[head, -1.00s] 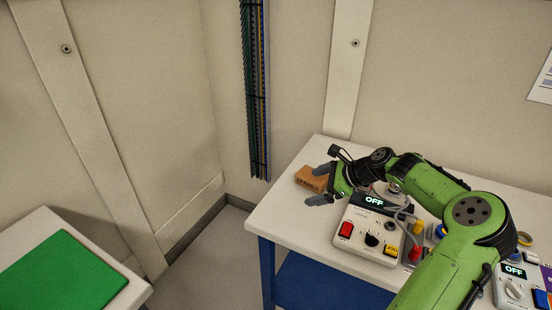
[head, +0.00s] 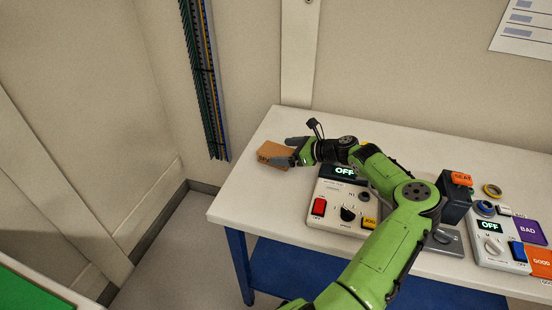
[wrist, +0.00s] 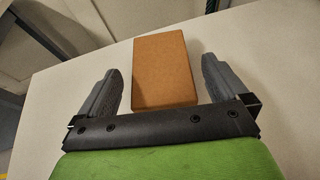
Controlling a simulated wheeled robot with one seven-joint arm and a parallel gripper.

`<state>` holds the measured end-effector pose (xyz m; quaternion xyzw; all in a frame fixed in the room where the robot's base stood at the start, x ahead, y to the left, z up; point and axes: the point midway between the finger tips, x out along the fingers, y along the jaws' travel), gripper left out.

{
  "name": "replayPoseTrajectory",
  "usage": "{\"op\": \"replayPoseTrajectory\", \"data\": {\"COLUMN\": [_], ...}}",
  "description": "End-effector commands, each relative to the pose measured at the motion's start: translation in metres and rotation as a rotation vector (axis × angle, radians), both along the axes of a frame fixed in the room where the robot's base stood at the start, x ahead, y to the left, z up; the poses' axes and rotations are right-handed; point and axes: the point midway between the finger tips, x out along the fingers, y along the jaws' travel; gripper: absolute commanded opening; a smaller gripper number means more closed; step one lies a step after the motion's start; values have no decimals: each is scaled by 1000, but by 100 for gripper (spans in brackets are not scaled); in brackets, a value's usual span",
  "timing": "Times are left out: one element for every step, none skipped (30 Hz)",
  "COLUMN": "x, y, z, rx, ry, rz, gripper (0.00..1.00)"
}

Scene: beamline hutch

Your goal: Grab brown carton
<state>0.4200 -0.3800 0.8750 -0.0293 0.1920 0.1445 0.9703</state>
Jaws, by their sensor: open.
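The brown carton (head: 274,155) lies on the white table near its left end, and dark lettering shows on its near side. In the wrist view the carton (wrist: 165,70) sits between the two grey fingers, with a gap on each side. My gripper (head: 290,152) is open and reaches over the carton from the right in the head view. The wrist view shows the gripper (wrist: 162,82) with its fingers spread on either side of the carton. The fingers partly cover the carton in the head view.
A control box (head: 336,211) reading OFF stands right of the carton, under my arm. Another box (head: 497,247), tape rolls and BAD and GOOD labels are farther right. The wall is behind the table (head: 240,195). A green mat (head: 25,295) shows at lower left.

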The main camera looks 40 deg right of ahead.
Motion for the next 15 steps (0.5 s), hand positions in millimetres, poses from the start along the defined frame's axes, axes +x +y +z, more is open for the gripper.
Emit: {"op": "replayPoseTrajectory", "data": {"x": [11, 17, 23, 26, 29, 32, 33, 33, 33, 33, 33, 33, 33, 33, 33], "y": [5, 6, 8, 9, 10, 10, 10, 10, 10, 10, 10, 10, 10, 10, 11], "z": [-8, -11, -13, -15, -15, -16, -16, -16, -16, -15, -15, -15, -15, -15, -15], "rx": [2, 1, 0, 1, 1, 0, 0, 0, 1, 1, 1, 0, 0, 0, 0], "ry": [1, 0, 1, 1, 1, 1, 1, 1, 1, 1, 1, 1, 1, 1, 1], "rz": [5, 4, 2, 3, 3, 2, 1, 1, 0, 0, 0, 0, 0, 1, 1], "gripper": [100, 100, 100, 100, 100, 100, 100, 100, 100, 100, 100, 100, 98, 94, 88]}}
